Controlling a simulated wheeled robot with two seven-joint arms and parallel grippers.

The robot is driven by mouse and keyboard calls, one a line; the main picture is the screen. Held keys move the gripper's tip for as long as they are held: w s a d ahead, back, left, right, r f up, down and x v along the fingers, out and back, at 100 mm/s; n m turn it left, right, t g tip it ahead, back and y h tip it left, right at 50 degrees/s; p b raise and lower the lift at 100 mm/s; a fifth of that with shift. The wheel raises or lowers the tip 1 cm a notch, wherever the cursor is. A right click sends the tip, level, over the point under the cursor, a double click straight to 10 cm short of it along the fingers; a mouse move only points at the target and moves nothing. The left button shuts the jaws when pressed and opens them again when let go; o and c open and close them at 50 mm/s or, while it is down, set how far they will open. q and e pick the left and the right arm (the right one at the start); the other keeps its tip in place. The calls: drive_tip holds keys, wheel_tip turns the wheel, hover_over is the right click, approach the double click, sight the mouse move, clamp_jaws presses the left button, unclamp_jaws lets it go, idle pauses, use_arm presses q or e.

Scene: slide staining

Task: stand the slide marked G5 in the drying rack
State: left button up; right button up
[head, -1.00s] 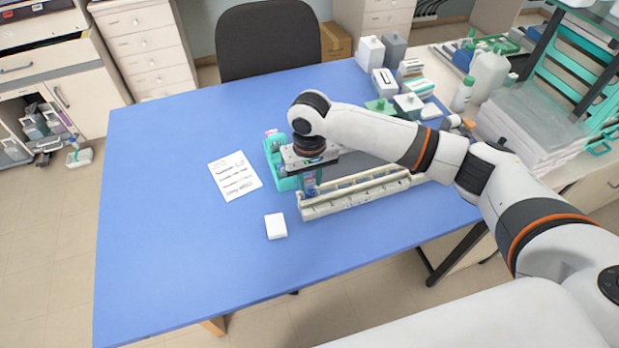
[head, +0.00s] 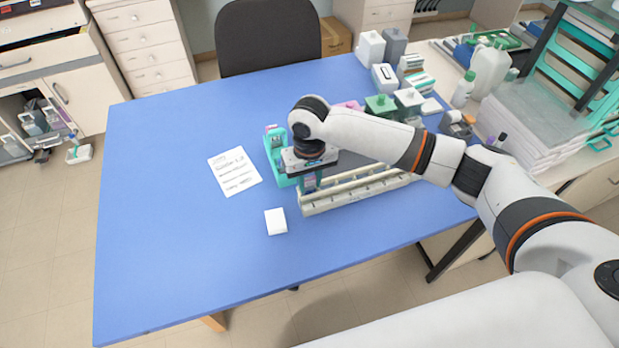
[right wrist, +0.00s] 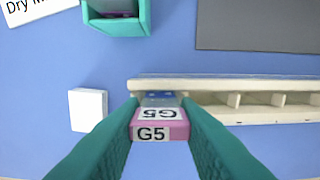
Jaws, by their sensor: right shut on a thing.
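The slide marked G5 (right wrist: 158,131) has a pink end with white labels. My right gripper (right wrist: 160,105) is shut on that end, with a teal finger on each side. In the head view my right gripper (head: 309,182) is over the left end of the cream drying rack (head: 358,196). The rack also shows in the right wrist view (right wrist: 225,85), a long frame with a row of slots. The slide's lower part is hidden behind its labelled end, so I cannot tell whether it sits in a slot. My left gripper is out of view.
A teal holder (head: 275,154) stands close behind the rack's left end. A white block (head: 275,221) lies in front, left of the rack. A written sheet (head: 235,172) lies further left. Several jars and bottles crowd the back right. The table's left side is clear.

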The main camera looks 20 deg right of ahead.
drive_tip(key=shift+f, duration=0.3)
drive_tip(key=o, duration=1)
drive_tip(key=shift+o, duration=0.2)
drive_tip(key=shift+r, duration=0.1)
wheel_tip(320, 180, up, 12)
drive_tip(key=b, duration=0.1)
drive_tip(key=shift+f, duration=0.2)
